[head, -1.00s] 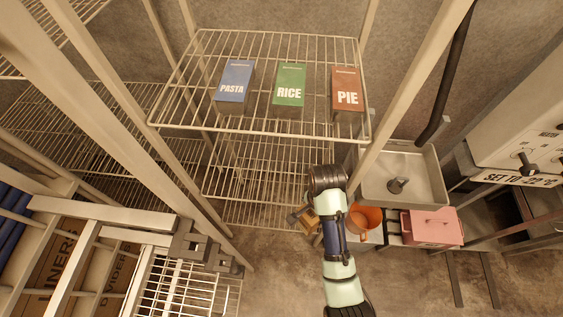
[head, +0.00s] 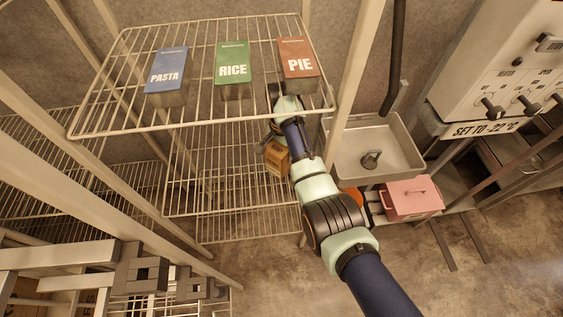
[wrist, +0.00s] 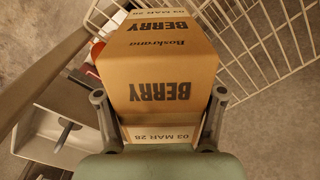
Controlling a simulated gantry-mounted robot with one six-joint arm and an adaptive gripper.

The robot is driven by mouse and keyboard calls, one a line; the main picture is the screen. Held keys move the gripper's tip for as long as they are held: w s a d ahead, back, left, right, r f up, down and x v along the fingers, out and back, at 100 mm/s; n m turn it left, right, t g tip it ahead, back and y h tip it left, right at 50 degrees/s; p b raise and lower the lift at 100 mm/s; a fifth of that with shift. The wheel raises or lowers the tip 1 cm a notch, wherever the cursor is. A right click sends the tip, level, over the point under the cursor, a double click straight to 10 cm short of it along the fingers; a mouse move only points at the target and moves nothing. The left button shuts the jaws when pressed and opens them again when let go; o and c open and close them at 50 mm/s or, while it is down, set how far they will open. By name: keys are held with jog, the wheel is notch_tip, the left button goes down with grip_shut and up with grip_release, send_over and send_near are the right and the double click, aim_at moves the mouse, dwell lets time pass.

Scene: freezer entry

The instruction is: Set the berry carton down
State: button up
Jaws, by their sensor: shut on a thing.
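The berry carton (wrist: 160,75) is an orange-brown box with dark BERRY lettering and a white date label. In the wrist view it sits between the two fingers of my gripper (wrist: 160,115), which is shut on it. In the head view the carton (head: 277,158) shows small beside my gripper (head: 266,147), in front of or over the lower wire shelf (head: 215,200). I cannot tell whether the carton touches the shelf. My arm hides part of the view to its right.
On the upper wire shelf (head: 125,120) stand a PASTA box (head: 166,75), a RICE box (head: 232,68) and a PIE box (head: 297,65). A shelf post (head: 352,80) rises right of my arm. A sink (head: 395,160) and pink box (head: 411,198) are farther right.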

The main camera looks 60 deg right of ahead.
jog(key=shift+w+d+f+b, duration=0.4)
jog(key=shift+d+f+b, duration=0.15)
jog(key=shift+d, duration=0.1)
jog(key=shift+s+a+f, duration=0.1)
jog(key=shift+a+f, duration=0.05)
jog(key=shift+f, duration=0.3)
notch_tip(320, 180, down, 5)
jog(key=shift+r+b, duration=0.15)
jog(key=shift+b, duration=1)
jog(key=shift+f+b, duration=0.25)
jog(key=shift+b, duration=0.15)
jog(key=shift+w+d+r, duration=0.2)
jog(key=shift+d, duration=0.1)
jog(key=shift+a+f, duration=0.1)
jog(key=shift+f, duration=0.1)
jog(key=o, duration=1.6)
jog(key=shift+c, duration=0.2)
jog(key=shift+r, duration=0.1)
jog(key=shift+r+p, duration=1.25)
jog(key=shift+r, duration=1.55)
